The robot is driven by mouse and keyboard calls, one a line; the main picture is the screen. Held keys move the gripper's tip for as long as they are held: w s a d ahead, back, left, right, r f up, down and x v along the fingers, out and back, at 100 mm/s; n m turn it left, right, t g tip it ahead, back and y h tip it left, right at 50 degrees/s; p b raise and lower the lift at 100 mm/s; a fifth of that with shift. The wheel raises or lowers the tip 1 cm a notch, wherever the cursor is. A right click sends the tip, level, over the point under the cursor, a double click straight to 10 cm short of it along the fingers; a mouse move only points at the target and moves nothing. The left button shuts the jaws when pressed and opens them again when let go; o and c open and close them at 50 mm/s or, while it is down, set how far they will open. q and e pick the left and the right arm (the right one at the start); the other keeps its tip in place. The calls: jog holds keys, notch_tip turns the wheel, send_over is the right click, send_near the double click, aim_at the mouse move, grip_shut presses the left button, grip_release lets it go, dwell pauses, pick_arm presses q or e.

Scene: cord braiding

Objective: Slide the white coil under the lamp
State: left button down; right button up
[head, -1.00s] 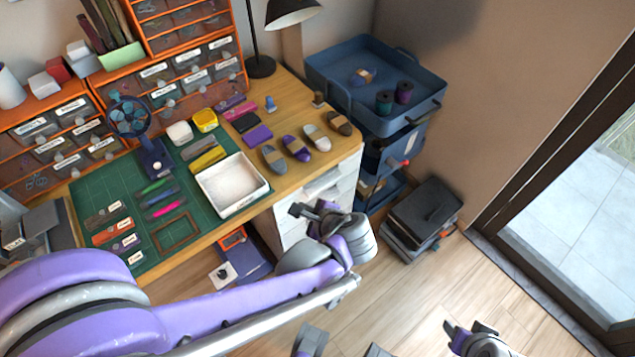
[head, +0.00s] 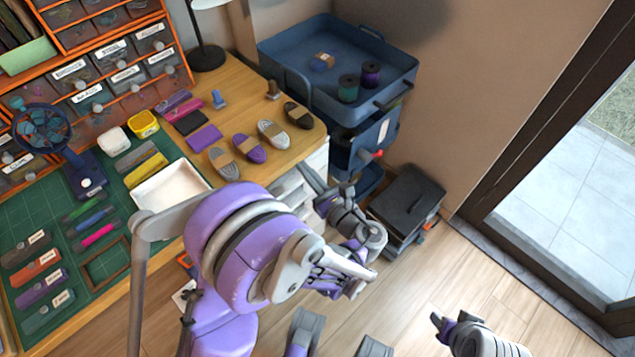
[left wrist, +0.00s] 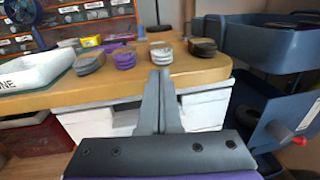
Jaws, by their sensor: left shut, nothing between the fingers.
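The white coil (head: 273,134) lies on the wooden desk with a tan band around it, between a purple coil (head: 249,149) and a dark coil (head: 298,115). In the left wrist view the white coil (left wrist: 161,54) is just beyond the fingertips. The black lamp (head: 206,57) stands farther back on the desk; its shade is cut by the top edge. My left gripper (head: 308,172) is shut and empty, off the desk's front right corner. It also shows in the left wrist view (left wrist: 160,74), pointing at the coils. My right gripper (head: 438,320) is at the lower right, its jaws unclear.
A grey coil (head: 223,164) ends the row on the left. A white tray (head: 170,187) is partly behind my arm. A blue cart (head: 335,95) with spools stands right of the desk. Small pegs (head: 272,90) stand behind the coils. Desk between coils and lamp is mostly clear.

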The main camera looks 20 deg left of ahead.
aim_at(285, 146)
pick_arm(q)
jog(key=x, duration=0.6)
jog(key=shift+w+a, duration=0.15)
jog(key=x, duration=0.3)
jog(key=shift+w+a+b, duration=0.2)
jog(key=shift+a+b, duration=0.1)
jog(key=shift+a, duration=0.05)
jog(key=shift+d, duration=0.1)
